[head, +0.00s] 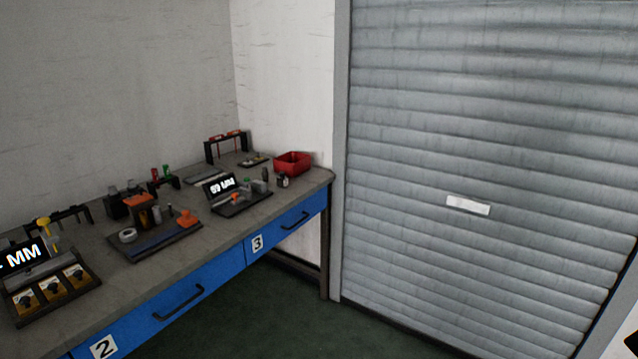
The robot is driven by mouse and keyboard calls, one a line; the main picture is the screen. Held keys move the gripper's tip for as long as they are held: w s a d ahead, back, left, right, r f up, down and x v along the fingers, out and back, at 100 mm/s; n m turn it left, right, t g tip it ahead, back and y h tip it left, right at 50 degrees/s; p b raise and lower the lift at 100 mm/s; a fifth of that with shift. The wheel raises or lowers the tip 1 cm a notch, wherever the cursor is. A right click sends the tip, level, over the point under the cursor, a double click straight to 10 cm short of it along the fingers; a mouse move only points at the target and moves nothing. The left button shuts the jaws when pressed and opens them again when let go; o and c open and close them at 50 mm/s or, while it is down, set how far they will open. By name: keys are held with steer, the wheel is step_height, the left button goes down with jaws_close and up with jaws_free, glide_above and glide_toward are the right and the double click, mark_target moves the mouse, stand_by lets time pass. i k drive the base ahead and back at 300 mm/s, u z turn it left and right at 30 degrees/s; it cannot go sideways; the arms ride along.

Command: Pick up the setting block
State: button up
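I cannot make out for certain which piece is the setting block; the parts on the workbench (205,238) are small and far off. One station at drawer 3 has a display (219,186) that seems to read "59 MM", with small grey, green and orange parts on a dark base. Another station at drawer 2 has an orange block (187,218), a white ring (128,236) and grey cylinders on a dark base plate (160,247). My gripper is not in view.
The bench has blue drawers marked 2 (103,347) and 3 (257,243). A red bin (293,163) stands at its far right end. A left station (50,290) has a "MM" display and several dials. Dark green floor (270,315) is open before the bench. A grey roller shutter (490,150) fills the right.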

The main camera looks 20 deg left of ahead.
mark_target(282, 181)
steer(key=z, duration=0.1)
steer(key=i, duration=1.3)
steer(key=u, duration=0.25)
steer(key=i, duration=1.1)
steer(key=u, duration=1.45)
steer(key=i, duration=1)
steer(key=u, duration=0.9)
